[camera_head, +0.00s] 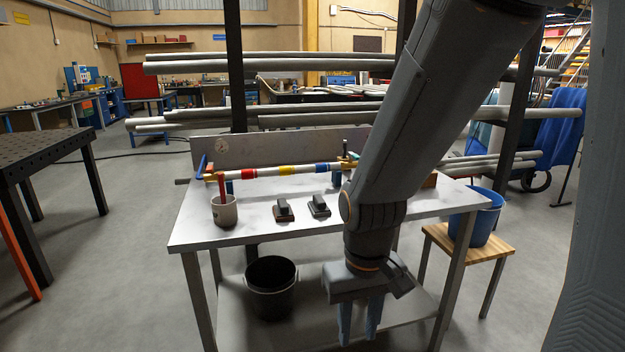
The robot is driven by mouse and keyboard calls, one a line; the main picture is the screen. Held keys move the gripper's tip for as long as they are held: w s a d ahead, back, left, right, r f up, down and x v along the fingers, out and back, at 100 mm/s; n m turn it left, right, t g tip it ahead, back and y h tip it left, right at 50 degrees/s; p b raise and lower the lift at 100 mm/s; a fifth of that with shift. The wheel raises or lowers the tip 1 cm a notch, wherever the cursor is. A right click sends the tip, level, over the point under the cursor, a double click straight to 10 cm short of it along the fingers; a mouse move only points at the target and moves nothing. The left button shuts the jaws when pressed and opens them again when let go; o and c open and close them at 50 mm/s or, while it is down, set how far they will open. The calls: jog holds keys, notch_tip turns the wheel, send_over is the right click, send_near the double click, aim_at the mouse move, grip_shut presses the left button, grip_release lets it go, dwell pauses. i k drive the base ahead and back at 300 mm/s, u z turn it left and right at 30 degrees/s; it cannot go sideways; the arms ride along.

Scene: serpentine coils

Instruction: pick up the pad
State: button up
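Two small dark hand pads with grips lie side by side on the white worktable (260,238). The left pad (284,211) has a brownish base; the right pad (319,207) has a dark grey base. I cannot tell which one the task means. My gripper (359,331) points down in front of the table's front edge, below the height of its top. Its two bluish fingers are apart, with nothing seen between them. It is to the right of both pads, nearer the camera and not touching them. My arm hides part of the table's right side.
A black bucket (272,287) sits on the lower shelf. A blue bucket (477,218) stands on a wooden stool (490,248) at right.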

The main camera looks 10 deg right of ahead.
aim_at(283, 212)
jog(key=u, duration=0.35)
jog(key=i, duration=1.05)
jog(key=z, duration=0.35)
